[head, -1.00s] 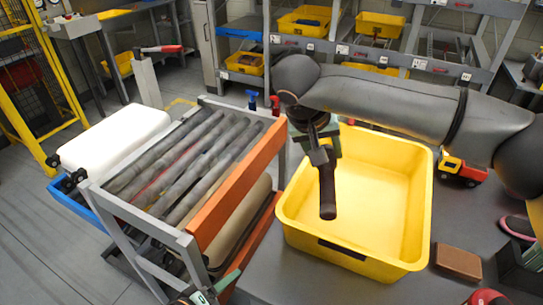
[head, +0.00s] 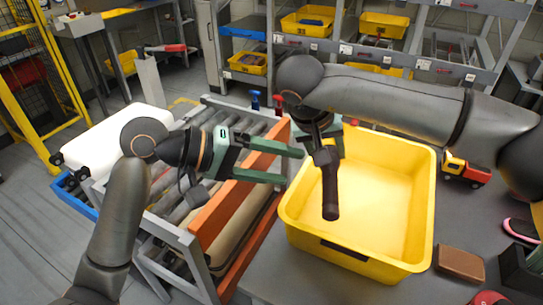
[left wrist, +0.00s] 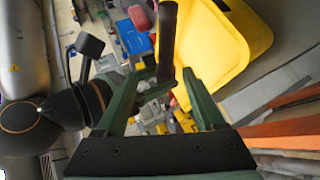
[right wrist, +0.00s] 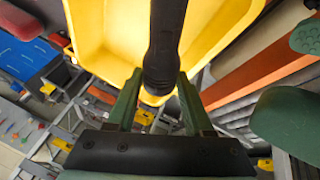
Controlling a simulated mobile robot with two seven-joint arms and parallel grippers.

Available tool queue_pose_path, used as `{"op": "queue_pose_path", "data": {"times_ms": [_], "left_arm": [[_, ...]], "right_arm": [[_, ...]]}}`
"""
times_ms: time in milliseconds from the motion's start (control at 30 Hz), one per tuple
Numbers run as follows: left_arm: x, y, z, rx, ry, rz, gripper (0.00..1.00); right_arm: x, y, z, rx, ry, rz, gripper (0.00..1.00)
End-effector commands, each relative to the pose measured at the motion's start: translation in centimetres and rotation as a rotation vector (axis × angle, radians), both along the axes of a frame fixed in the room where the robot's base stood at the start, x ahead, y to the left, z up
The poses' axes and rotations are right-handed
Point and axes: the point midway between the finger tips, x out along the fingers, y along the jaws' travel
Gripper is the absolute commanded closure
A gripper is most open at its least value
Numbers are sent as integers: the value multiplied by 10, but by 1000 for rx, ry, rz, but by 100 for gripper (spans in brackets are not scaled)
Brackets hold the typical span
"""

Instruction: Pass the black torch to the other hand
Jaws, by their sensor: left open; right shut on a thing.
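The black torch (head: 330,190) hangs upright, its lower end over the left part of the yellow bin (head: 385,257). My right gripper (head: 325,150) is shut on the torch's upper part; the torch also shows between its fingers in the right wrist view (right wrist: 164,45). My left gripper (head: 296,164) is open and points right at the torch, its fingertips a little short of it in the head view. In the left wrist view the torch (left wrist: 167,40) stands between and beyond the open green fingers.
A roller conveyor (head: 190,190) with an orange side rail stands below my left arm. A toy truck (head: 465,170), a brown block (head: 459,263) and a black holder lie on the grey table right of the bin. Shelves with yellow bins are behind.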

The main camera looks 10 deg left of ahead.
Motion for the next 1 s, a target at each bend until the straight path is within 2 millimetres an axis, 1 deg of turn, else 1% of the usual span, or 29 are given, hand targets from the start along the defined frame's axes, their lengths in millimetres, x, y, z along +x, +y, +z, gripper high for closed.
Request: {"op": "queue_pose_path", "data": {"times_ms": [33, 133, 267, 367, 467, 800, 1000], "left_arm": [[-1, 2, 7, 54, -25, -11, 30], [-4, 6, 14, 134, -49, -22, 30], [-5, 10, 18, 193, -66, -25, 30], [-5, 8, 17, 208, -68, -28, 30], [-1, 0, 11, 208, -67, -28, 30], [20, -49, -24, 206, -66, -29, 30], [31, -70, -39, 205, -67, -28, 30]], "right_arm": [[0, 0, 0, 0, -1, 0, 100], [0, 0, 0, 0, -1, 0, 100], [0, 0, 0, 0, -1, 0, 100], [0, 0, 0, 0, -1, 0, 100], [0, 0, 0, 0, -1, 0, 100], [0, 0, 0, 0, -1, 0, 100], [0, 0, 1, 0, -1, 0, 100]]}}
